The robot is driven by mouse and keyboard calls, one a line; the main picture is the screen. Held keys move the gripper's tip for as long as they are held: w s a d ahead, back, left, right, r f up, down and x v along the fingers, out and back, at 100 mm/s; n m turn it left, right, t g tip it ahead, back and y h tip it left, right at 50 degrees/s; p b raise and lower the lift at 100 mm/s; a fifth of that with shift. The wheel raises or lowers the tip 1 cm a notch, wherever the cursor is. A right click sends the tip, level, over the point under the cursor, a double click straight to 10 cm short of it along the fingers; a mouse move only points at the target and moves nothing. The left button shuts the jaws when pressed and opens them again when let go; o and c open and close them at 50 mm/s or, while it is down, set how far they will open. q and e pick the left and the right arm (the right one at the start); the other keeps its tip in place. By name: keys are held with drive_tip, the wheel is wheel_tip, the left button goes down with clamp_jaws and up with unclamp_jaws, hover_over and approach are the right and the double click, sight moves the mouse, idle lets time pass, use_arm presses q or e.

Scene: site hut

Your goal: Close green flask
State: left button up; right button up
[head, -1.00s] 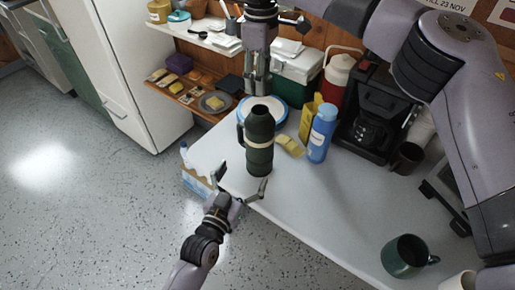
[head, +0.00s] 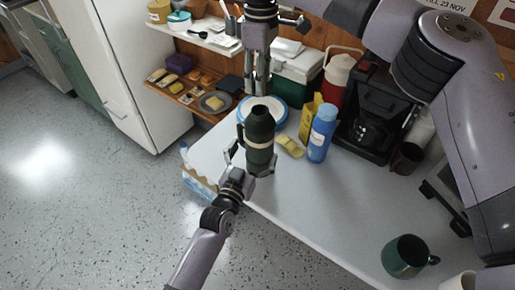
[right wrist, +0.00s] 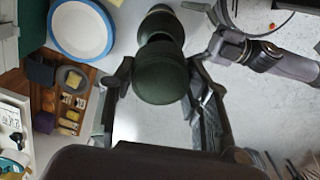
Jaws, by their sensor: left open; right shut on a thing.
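The dark green flask (head: 259,157), with a pale band, stands upright near the table's left edge. My left gripper (head: 250,162) is open, its fingers on either side of the flask's lower body; I cannot tell whether they touch it. It also shows in the right wrist view (right wrist: 208,28), beside the flask. My right gripper (head: 257,92) points down at the flask's top. In the right wrist view its fingers are either side of the rounded dark green lid (right wrist: 160,78) and shut on it. I cannot tell how firmly the lid sits on the flask.
A blue bottle (head: 321,134), yellow box (head: 307,122) and yellow sponge (head: 290,146) stand close right of the flask. A blue-rimmed plate (head: 279,113) is behind it. A coffee machine (head: 372,118) is further right. The front middle of the table (head: 320,210) is clear.

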use_arm(q)
drive_tip(key=x, duration=0.4)
drive_tip(key=shift+w, duration=0.2)
drive_tip(key=shift+c, duration=0.5)
drive_tip(key=c, duration=1.7)
use_arm(e)
drive_tip(key=shift+s+f, duration=0.1)
drive_tip(key=shift+f, duration=2.3)
drive_tip(key=shift+f, duration=0.1)
drive_tip(key=shift+f, duration=0.8)
drive_tip(key=shift+f, duration=0.55)
